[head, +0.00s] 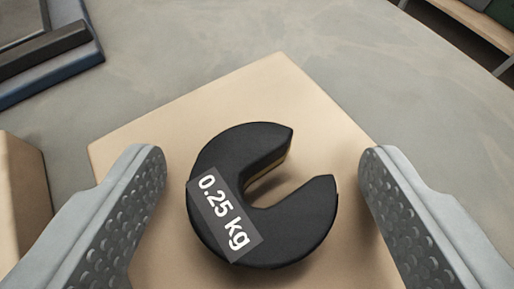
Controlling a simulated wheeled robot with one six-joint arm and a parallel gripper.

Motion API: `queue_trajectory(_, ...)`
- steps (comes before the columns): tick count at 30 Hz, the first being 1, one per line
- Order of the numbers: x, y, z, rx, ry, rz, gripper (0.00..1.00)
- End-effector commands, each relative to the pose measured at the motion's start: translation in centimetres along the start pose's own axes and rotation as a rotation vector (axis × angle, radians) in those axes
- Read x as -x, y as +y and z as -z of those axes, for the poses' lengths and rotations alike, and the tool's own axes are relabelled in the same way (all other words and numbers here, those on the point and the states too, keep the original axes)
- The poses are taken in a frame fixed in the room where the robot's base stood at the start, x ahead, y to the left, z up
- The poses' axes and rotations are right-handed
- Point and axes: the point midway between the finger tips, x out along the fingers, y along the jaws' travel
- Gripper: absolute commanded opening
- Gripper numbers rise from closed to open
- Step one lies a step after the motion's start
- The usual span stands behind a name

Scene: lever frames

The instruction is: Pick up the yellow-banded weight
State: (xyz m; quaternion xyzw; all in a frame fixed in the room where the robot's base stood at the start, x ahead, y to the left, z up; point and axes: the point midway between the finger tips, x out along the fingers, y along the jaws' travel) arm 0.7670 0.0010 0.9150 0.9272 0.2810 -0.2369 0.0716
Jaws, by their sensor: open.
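A black slotted weight (262,232) lies flat on a tan board or block (282,85) in the middle of the head view. Its slot opens toward the upper right, and its label reads "0.25 kg". A yellowish strip shows on the inner wall of the slot; the rest of its side is mostly hidden, so I cannot tell how far a band runs around it. My gripper (263,175) is open. One finger is left of the weight and the other is right of it, both apart from it in the picture.
Another tan block (20,195) stands at the left edge. A dark and blue object (55,60) is at the upper left. A wooden shelf or bench edge (470,22) is at the upper right. The grey surface (210,50) beyond the tan board is bare.

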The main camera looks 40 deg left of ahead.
Motion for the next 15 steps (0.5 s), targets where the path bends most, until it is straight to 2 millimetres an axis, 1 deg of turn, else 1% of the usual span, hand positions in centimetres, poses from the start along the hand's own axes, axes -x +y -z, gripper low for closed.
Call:
queue_trajectory(2, 0.04, 0.01, 0.01, 0.000, 0.000, 0.000, 0.70)
queue_trajectory(3, 0.05, 0.01, 0.01, 0.000, 0.000, 0.000, 0.66)
queue_trajectory(8, 0.06, 0.01, 0.01, 0.000, 0.000, -0.001, 0.35)
queue_trajectory(9, 0.07, 0.02, 0.01, 0.000, 0.000, -0.001, 0.27)
queue_trajectory(10, 0.07, 0.02, 0.01, 0.000, 0.000, -0.001, 0.22)
queue_trajectory(15, 0.09, 0.02, 0.04, 0.001, 0.001, -0.001, 0.22)
